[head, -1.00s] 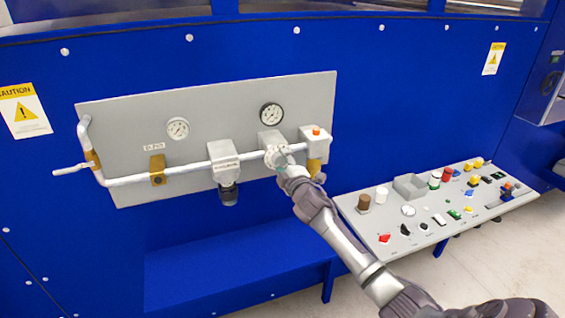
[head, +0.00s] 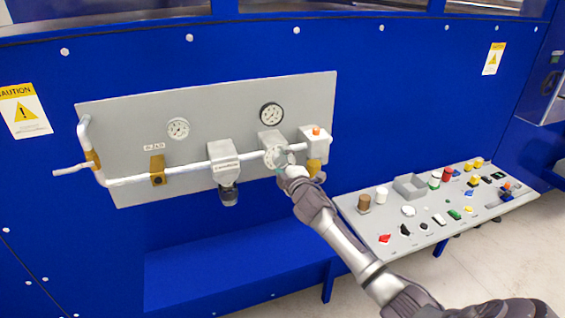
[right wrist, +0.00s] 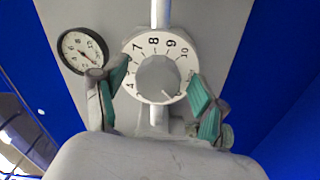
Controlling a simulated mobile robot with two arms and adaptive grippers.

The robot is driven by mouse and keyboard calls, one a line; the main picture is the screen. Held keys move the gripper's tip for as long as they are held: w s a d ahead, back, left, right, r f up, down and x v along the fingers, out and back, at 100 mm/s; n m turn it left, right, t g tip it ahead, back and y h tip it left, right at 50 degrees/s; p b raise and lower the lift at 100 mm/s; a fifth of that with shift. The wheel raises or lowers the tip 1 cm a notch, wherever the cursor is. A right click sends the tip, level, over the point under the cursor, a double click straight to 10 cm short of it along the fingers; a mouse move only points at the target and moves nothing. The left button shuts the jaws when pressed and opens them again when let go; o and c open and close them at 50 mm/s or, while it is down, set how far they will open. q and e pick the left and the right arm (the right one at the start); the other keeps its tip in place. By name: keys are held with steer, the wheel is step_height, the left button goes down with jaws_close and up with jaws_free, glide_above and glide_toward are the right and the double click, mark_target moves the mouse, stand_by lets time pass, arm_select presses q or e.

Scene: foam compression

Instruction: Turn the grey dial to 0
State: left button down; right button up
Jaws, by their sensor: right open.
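The grey dial (right wrist: 158,80) shows in the right wrist view, with a white number ring (right wrist: 138,48) around it. Numbers 4, 7, 8, 9 and 10 can be read on the ring. A pale pointer mark sits at the dial's lower right; the number beside it cannot be read. My right gripper (right wrist: 160,92) is open, its green-padded fingers on either side of the dial, seemingly apart from it. In the head view my right gripper (head: 283,168) is at the dial unit (head: 272,155) and partly covers it. My left gripper is not in view.
A gauge (head: 271,114) sits above the dial, and another gauge (head: 178,128) is further left on the grey panel (head: 115,125). A pipe (head: 195,167) crosses the panel. A sloping control panel (head: 440,247) with several buttons stands at lower right.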

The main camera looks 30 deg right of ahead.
steer(key=v, duration=1.2)
stand_by(0.3)
